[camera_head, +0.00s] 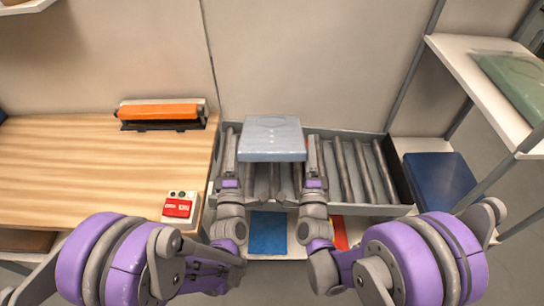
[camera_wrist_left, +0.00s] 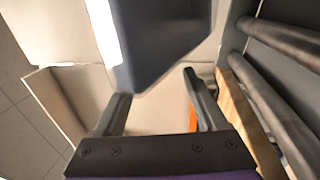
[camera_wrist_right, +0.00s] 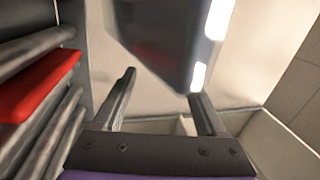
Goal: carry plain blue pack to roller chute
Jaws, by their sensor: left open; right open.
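A pale blue-grey plain pack (camera_head: 272,138) is over the back part of the roller chute (camera_head: 352,210), between my two hands. Its dark underside fills the upper middle of the left wrist view (camera_wrist_left: 165,40) and of the right wrist view (camera_wrist_right: 155,45). My left gripper (camera_head: 229,150) is open at the pack's left side. My right gripper (camera_head: 314,150) is open at its right side. The pack is near the fingertips in both wrist views; I cannot tell whether they touch it. The rollers directly under the pack are hidden.
A wooden table (camera_head: 80,160) stands left, with an orange-topped device (camera_head: 160,112) and a red button box (camera_head: 179,206). At right, a shelf holds a green pack (camera_head: 518,80), with a dark blue pack (camera_head: 438,180) lower down. Bare rollers lie right of my right gripper.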

